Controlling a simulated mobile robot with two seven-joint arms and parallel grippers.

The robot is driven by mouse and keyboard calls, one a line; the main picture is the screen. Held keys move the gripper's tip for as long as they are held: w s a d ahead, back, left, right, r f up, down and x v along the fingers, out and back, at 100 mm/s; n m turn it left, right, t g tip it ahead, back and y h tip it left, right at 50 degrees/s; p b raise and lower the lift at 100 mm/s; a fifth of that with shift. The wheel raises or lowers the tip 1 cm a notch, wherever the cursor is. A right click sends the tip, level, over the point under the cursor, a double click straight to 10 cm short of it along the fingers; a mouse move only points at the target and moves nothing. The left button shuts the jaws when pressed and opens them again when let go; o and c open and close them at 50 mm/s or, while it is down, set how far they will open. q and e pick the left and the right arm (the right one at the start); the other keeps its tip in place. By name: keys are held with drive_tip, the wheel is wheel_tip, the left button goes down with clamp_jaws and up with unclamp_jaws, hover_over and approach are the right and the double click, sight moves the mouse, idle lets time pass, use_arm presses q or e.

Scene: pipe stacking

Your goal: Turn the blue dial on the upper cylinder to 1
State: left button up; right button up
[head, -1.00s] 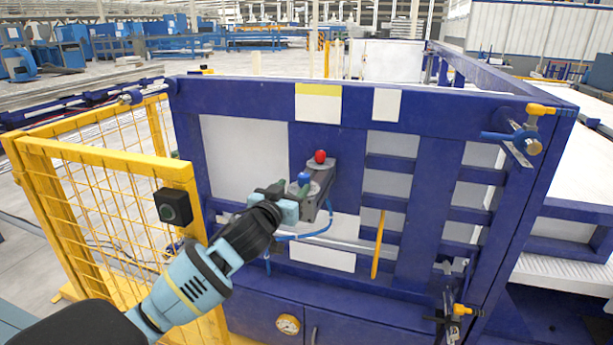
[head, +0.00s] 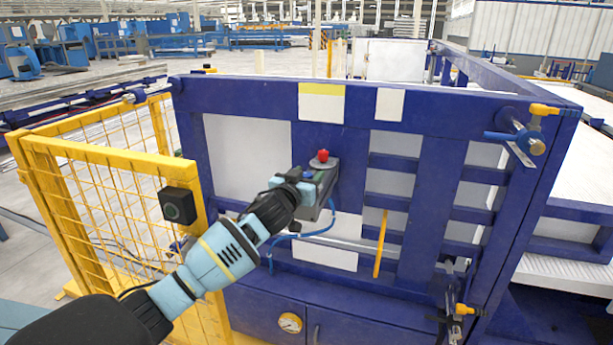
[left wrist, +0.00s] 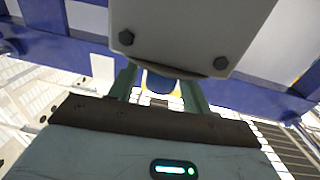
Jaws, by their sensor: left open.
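A grey control box (head: 326,180) is mounted on the blue frame, with a red knob (head: 323,156) on top. The blue dial (head: 308,175) is at the box's near left side, mostly hidden by my left gripper (head: 306,183). The left gripper is open, and its fingertips are at the dial. In the left wrist view the two green fingers (left wrist: 160,88) stand apart below the grey box (left wrist: 185,30), with a small blue and yellowish part between them. I cannot tell whether the fingers touch the dial. The dial's markings are not readable. My right gripper is not in view.
A yellow mesh fence (head: 95,200) with a black box (head: 178,205) stands left, close to my left arm. A blue hose (head: 328,220) hangs below the control box. A yellow handle (head: 380,245) is to its right, and a gauge (head: 290,322) is below.

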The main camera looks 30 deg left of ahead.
use_arm(q)
drive_tip(key=shift+c, duration=0.3)
drive_tip(key=c, duration=0.9)
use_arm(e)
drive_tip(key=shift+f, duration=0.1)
